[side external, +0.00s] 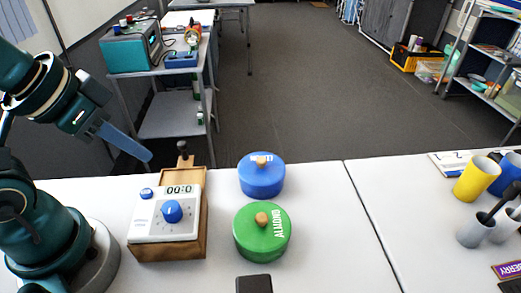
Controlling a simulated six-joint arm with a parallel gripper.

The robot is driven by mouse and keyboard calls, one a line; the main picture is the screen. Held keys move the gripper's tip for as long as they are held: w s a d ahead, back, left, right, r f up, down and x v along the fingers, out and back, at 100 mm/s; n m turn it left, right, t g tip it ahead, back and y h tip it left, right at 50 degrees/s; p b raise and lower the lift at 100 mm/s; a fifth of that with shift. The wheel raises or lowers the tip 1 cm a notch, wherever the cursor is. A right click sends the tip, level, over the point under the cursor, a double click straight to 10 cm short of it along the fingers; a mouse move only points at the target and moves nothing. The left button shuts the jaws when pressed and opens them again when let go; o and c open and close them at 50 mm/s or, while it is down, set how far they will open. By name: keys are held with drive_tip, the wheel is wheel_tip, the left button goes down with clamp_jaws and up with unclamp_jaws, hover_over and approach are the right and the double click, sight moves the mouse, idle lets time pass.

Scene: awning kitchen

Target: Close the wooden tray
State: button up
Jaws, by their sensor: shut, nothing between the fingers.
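The wooden tray (181,173) sticks out from the far side of a brown wooden box (170,250) on the white table, so it stands open. A white timer unit (165,213) with a blue dial and a 00:0 display covers the top of the box. My gripper (148,156) is shut and empty. In the picture its blue fingers are to the left of the knob, apart from it, and appear to be above the table's far edge.
A black object (254,284) is at the front edge. Yellow and blue cups (474,180) and grey cups are far right. The table between the pots and cups is clear.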

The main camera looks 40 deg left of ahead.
drive_tip(key=o, duration=0.8)
drive_tip(key=w, duration=0.1)
drive_tip(key=r, duration=0.1)
drive_tip(key=w+r+m, duration=0.1)
drive_tip(key=shift+w+a+r, duration=0.2)
drive_tip(key=shift+w+a, duration=0.05)
drive_tip(key=shift+w, duration=0.05)
drive_tip(key=n+g, duration=0.1)
drive_tip(key=g, duration=0.4)
hover_over(181, 143)
wheel_tip(181, 143, down, 8)
drive_tip(key=shift+w+d+f, duration=0.1)
drive_tip(key=shift+w+f, duration=0.05)
drive_tip(key=shift+f, duration=0.05)
drive_tip(key=shift+f+g, duration=0.3)
drive_tip(key=shift+f, duration=2.4)
clamp_jaws()
drive_tip(key=shift+r, duration=0.1)
